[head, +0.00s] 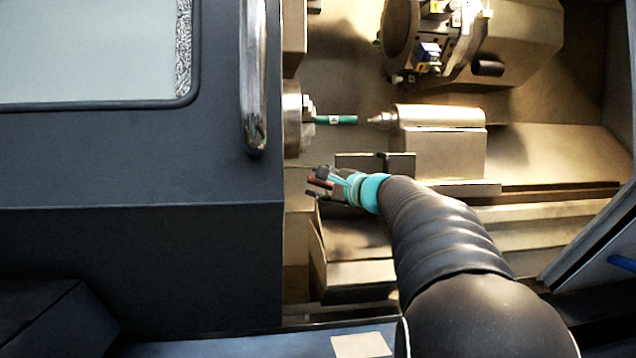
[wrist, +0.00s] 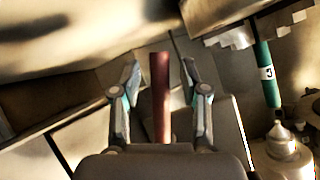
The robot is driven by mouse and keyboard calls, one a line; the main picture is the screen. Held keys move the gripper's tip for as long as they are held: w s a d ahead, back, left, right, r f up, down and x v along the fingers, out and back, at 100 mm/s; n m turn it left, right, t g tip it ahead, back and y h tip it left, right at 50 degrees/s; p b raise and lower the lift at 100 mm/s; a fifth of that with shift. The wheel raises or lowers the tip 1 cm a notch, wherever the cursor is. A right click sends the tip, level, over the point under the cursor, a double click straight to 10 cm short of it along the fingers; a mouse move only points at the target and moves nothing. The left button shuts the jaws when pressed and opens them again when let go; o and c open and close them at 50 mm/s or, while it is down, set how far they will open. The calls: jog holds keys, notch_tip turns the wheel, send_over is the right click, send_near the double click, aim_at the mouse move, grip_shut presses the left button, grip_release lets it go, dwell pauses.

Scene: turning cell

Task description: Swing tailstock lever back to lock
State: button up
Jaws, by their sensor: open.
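A reddish-brown bar (wrist: 160,98), which looks like the lever's handle, stands upright in the wrist view between the two fingers of my gripper (wrist: 158,75). A gap shows on each side of it, and the gripper is open. In the head view my gripper (head: 319,183) is below the workpiece, with a reddish bit between its fingers. The tailstock (head: 440,150) stands to its upper right, its pointed centre (head: 381,120) facing left; the centre also shows in the wrist view (wrist: 279,134). The lever's base and pivot are hidden.
A green workpiece (head: 336,119) with a white label sits in the chuck (head: 292,118), its free end apart from the centre. The tool turret (head: 425,40) hangs above. The dark door (head: 140,150) with its handle (head: 254,80) fills the left.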

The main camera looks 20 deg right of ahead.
jog(key=shift+w+a, duration=0.1)
jog(key=shift+w, duration=0.1)
grip_shut()
